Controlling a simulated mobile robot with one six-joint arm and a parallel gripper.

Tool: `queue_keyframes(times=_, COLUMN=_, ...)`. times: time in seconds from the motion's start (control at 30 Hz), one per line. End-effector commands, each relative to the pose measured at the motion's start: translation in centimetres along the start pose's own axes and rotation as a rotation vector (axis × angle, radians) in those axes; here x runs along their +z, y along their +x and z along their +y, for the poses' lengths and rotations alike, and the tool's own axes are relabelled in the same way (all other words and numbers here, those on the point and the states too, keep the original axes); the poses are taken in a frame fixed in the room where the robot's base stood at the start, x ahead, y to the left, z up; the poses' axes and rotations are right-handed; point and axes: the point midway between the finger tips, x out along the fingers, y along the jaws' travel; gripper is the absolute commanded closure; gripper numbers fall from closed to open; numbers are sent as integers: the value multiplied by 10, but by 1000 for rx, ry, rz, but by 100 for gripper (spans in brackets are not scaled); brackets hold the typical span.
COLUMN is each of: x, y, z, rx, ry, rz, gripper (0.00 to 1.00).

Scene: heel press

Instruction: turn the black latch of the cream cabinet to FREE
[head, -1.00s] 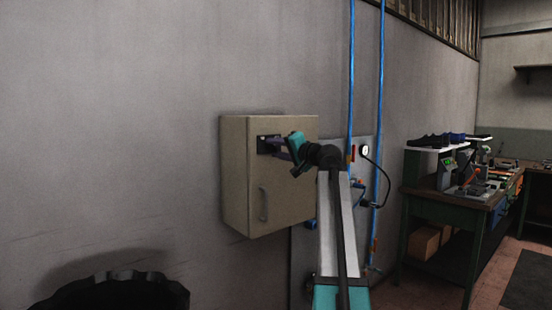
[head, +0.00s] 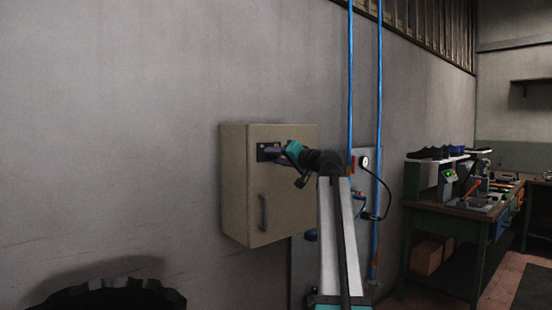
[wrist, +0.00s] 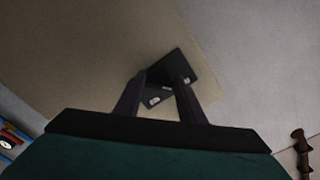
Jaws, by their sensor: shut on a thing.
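The cream cabinet (head: 285,205) hangs on the grey wall, its door closed and its grey handle (head: 263,212) low on the front. A black latch plate (head: 262,152) sits high on the door; in the wrist view the plate (wrist: 172,66) looks tilted and carries small white labels. My gripper (head: 276,154) is at this plate, and its two dark fingers (wrist: 161,84) reach it in the wrist view. They are shut on the black latch, which is mostly hidden between them. I cannot read the labels or tell the latch's setting.
A grey panel with a gauge (head: 365,162), hose and fittings is right of the cabinet, beside blue vertical pipes (head: 351,70). A green workbench (head: 440,205) with tools and shoes stands farther right. A black round thing with a notched rim (head: 110,296) is at lower left.

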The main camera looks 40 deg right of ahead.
Motion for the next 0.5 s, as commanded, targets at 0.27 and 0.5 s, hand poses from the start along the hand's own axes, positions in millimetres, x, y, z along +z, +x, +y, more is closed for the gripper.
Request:
queue_keyframes(times=0.27, x=1, y=0, z=0, rx=1, ry=0, rz=-2, gripper=45)
queue_keyframes(times=0.5, x=0, y=-1, z=0, rx=0, ry=0, rz=-1, gripper=45)
